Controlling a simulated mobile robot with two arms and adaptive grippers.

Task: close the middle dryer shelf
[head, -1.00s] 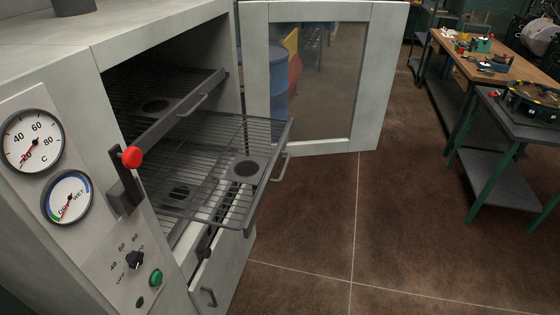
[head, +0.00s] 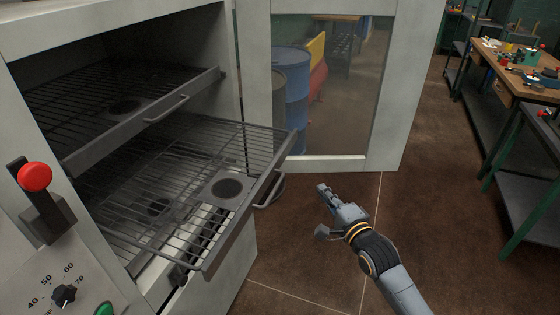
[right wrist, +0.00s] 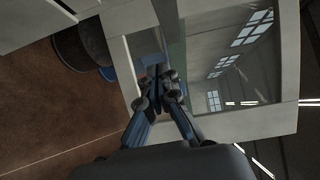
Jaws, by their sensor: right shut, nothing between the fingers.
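The middle dryer shelf (head: 240,220) is a dark wire rack with a solid front bar and a round dark disc. It sticks out of the pale dryer cabinet (head: 235,260) towards the right in the head view. Its curved handle (head: 272,190) is on the front bar. My right gripper (head: 322,208) is shut and empty, in the air to the right of the handle and apart from it. In the right wrist view my right gripper (right wrist: 160,75) points towards the dryer door, and the shelf cannot be made out. My left gripper is not in view.
The upper shelf (head: 145,122) sits further inside the cabinet. The dryer door (head: 395,100) with its glass pane stands open behind my right gripper. A red-knobbed lever (head: 35,177) is on the cabinet front. Workbenches (head: 495,62) stand at the right. The brown floor between is clear.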

